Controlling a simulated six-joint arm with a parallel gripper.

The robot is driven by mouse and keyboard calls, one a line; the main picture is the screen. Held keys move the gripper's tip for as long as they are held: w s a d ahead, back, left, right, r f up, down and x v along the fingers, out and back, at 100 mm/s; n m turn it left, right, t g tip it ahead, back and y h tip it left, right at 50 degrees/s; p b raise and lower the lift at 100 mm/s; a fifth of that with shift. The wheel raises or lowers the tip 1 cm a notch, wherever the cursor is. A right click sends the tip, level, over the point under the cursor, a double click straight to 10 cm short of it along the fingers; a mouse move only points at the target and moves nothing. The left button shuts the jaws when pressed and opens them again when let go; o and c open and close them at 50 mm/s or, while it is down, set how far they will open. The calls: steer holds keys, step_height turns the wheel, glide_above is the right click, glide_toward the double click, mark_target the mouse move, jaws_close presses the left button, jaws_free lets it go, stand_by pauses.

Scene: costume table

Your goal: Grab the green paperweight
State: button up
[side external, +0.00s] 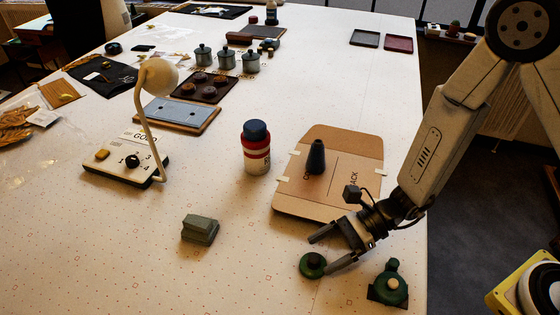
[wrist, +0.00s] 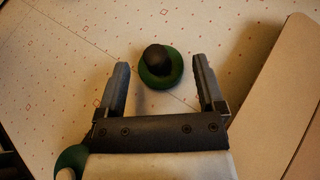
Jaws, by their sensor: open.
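A round green paperweight with a dark knob (side external: 313,265) stands upright on the table near the front. In the wrist view the green paperweight (wrist: 160,72) lies between the fingertips, with a gap on each side. My gripper (side external: 321,254) is open and empty, pointing down toward it; it also shows in the wrist view (wrist: 160,62). I cannot tell exactly how high the fingertips are above the table.
A grey-green block (side external: 200,229) sits to the left. A red-and-white bottle with a blue cap (side external: 256,148) and a lamp (side external: 158,78) stand farther back. The front left table is clear.

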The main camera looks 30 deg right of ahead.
mark_target(319, 256)
steer(key=shift+x, duration=1.6)
jaws_close()
